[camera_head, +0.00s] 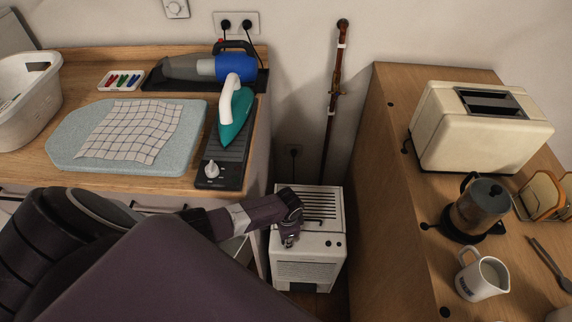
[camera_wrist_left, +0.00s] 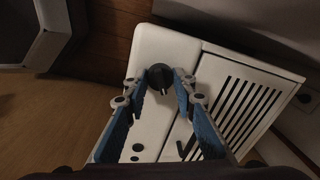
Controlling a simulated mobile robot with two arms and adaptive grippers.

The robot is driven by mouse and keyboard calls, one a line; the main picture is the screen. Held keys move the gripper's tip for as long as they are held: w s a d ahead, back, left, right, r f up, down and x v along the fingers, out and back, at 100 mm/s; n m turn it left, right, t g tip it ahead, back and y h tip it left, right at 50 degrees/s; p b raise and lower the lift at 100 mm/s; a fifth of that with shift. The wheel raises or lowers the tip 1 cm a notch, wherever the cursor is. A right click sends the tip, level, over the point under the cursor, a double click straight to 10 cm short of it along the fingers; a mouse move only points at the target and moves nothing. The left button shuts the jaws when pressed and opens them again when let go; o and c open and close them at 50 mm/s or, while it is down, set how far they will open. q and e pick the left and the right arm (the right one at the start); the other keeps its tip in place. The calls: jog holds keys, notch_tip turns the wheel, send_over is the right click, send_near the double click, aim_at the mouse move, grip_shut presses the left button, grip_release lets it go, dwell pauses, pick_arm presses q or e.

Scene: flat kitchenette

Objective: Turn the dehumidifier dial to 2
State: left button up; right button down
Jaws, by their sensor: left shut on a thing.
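The white dehumidifier (camera_head: 312,272) stands on the floor in the gap between the two counters, with a dark slatted grille on top. My left gripper (camera_head: 289,240) reaches down to the left part of its top front and hides the dial in the head view. In the left wrist view the round dark dial (camera_wrist_left: 160,78) sits on the white top panel (camera_wrist_left: 165,45). The blue-padded fingers of my left gripper (camera_wrist_left: 158,86) are shut on the dial, one on each side. I cannot read any numbers around the dial. My right gripper is in neither view.
Two small dark buttons (camera_head: 334,243) sit right of the dial. The left counter holds an iron (camera_head: 236,112), a handheld vacuum (camera_head: 205,68) and an ironing pad (camera_head: 80,170). The right counter holds a toaster (camera_head: 460,145), a kettle (camera_head: 478,210) and a jug (camera_head: 482,278).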

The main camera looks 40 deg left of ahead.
pick_arm(q)
jog(key=o, duration=1.2)
jog(key=shift+c, duration=0.2)
notch_tip(320, 180, up, 12)
jog(key=shift+s+d, duration=0.3)
jog(key=shift+d, duration=0.05)
